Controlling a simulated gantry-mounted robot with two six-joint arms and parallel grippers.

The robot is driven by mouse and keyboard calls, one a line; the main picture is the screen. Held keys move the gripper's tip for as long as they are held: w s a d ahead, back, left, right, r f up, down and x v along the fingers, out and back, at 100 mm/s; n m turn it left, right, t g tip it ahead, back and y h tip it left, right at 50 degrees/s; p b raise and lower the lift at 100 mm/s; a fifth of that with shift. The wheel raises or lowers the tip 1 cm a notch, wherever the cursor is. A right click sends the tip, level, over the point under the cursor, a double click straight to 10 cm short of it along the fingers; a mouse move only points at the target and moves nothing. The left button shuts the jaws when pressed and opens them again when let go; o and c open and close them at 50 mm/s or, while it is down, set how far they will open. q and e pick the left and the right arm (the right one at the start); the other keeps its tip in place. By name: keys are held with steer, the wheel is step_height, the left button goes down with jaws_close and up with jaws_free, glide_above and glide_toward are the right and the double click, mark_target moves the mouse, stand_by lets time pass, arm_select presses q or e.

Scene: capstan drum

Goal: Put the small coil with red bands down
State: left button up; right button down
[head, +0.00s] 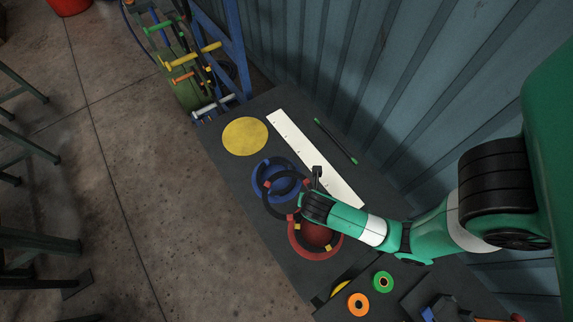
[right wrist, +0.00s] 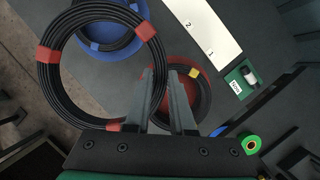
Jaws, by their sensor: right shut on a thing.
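The small coil with red bands, a black ring (right wrist: 49,84), hangs in my right gripper (right wrist: 163,75). The fingers are closed across its right side in the right wrist view. In the head view the gripper (head: 311,200) is partly hidden by its own wrist, and the coil reaches left from it over the blue disc (head: 258,168). Another black coil (right wrist: 100,42) shows through the ring on the blue disc. A coil with yellow bands lies on the red disc (head: 294,243), partly under my arm. I cannot tell the held coil's exact height. My left gripper is not in view.
The yellow disc (head: 245,136) is empty at the table's far left. A white ruled strip (head: 300,145) and a dark rod with green ends (head: 336,141) lie along the wall side. Green (head: 383,282) and orange (head: 358,304) rolls sit at the near end.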

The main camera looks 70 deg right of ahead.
mark_target(301, 176)
steer(key=shift+w+d+r, duration=0.2)
steer(key=shift+w+r, duration=0.1)
steer(key=shift+w+d+f, duration=0.2)
steer(key=shift+d, duration=0.1)
steer(key=w+d+f, duration=0.1)
steer(key=d, duration=0.1)
steer(key=w+d+f, duration=0.1)
steer(key=w+d, duration=0.1)
steer(key=w+d+f+b, duration=0.1)
steer(key=d, duration=0.1)
steer(key=shift+w+d+f, duration=0.15)
steer(key=shift+d+f, duration=0.1)
steer(key=shift+d, duration=0.05)
steer(key=w+d+f, duration=0.1)
steer(key=w+d+f+b, duration=0.1)
steer(key=f, duration=0.1)
steer(key=d+f, duration=0.2)
steer(key=shift+w+f+b, duration=0.25)
steer(key=shift+w+b, duration=0.15)
steer(key=shift+d+f+b, duration=0.2)
steer(key=shift+f+b, duration=0.5)
steer(key=shift+f, duration=1.2)
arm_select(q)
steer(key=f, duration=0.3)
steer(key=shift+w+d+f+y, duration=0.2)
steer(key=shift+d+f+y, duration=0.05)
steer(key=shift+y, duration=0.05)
arm_select(e)
steer(key=shift+w+r, duration=0.1)
